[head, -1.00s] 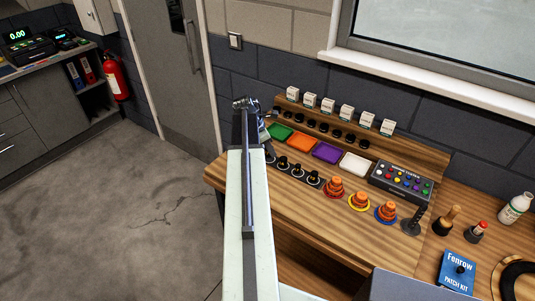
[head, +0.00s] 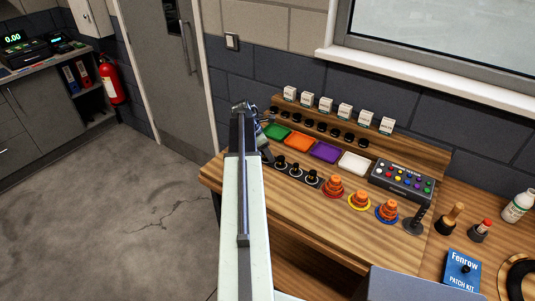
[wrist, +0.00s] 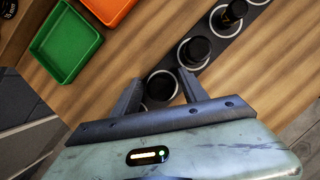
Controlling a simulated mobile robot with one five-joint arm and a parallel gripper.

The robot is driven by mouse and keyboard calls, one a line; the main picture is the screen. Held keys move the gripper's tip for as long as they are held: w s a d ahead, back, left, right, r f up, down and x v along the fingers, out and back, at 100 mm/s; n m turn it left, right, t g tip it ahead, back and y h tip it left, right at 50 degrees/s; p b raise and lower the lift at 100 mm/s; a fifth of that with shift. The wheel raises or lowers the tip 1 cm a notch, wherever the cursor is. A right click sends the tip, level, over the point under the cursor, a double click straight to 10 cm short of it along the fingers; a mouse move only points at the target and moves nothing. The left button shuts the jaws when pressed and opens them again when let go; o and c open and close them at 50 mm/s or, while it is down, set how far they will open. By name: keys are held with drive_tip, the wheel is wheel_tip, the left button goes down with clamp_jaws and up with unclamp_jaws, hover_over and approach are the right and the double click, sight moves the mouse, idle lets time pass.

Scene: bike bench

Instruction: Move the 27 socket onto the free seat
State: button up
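A dark strip (wrist: 262,3) carries a row of white-ringed seats with black sockets; it shows in the head view beside the coloured trays. In the wrist view one black socket (wrist: 197,49) stands in its ring, and another (wrist: 233,14) bears a gold mark too small to read. My gripper (wrist: 159,88) is open, its two fingers apart over the strip's near end. A dark round shape (wrist: 160,87) within a white ring lies between and beyond the fingers; I cannot tell whether it is a socket or an empty seat. I cannot identify the 27 socket. My arm partly hides the gripper in the head view.
The green tray (wrist: 66,43) and orange tray (wrist: 107,5) lie beside the strip. Purple (head: 324,152) and white trays (head: 354,163) follow. Orange stacked pieces (head: 333,186) stand to the right. A raised shelf with black pieces and white boxes (head: 290,92) runs behind.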

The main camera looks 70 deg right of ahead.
drive_tip(key=shift+r, duration=0.1)
drive_tip(key=shift+r+p, duration=0.25)
drive_tip(key=shift+p, duration=0.05)
drive_tip(key=p+v, duration=1)
drive_tip(key=v, duration=0.1)
drive_tip(key=shift+w+r+p, duration=0.2)
drive_tip(key=shift+r+p, duration=0.1)
drive_tip(key=shift+p, duration=0.1)
drive_tip(key=shift+a, duration=0.15)
